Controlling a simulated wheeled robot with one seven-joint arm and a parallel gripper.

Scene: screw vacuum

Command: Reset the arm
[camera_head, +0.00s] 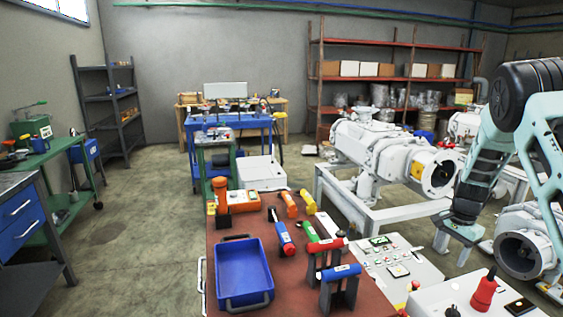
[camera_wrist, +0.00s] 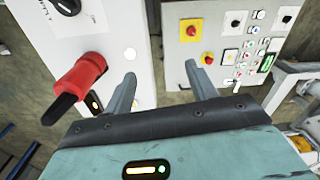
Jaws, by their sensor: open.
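My arm reaches in from the right side of the head view and bends down. My gripper (camera_head: 452,252) hangs above the grey control panels, to the right of the red-brown table. In the wrist view my gripper (camera_wrist: 160,80) has its two fingers spread apart with nothing between them. Below it are a white panel box (camera_wrist: 115,20) with a red-and-black rotary handle (camera_wrist: 78,82) and a second panel (camera_wrist: 225,45) with a red knob on yellow. The red handle also shows in the head view (camera_head: 484,290), below my gripper.
The red-brown table (camera_head: 300,290) holds a blue tray (camera_head: 243,270), orange devices and several coloured-handled tools. White vacuum pumps (camera_head: 385,150) stand on a frame behind and beside my arm. Green and blue workbenches stand at the left. The floor (camera_head: 120,215) at left centre is clear.

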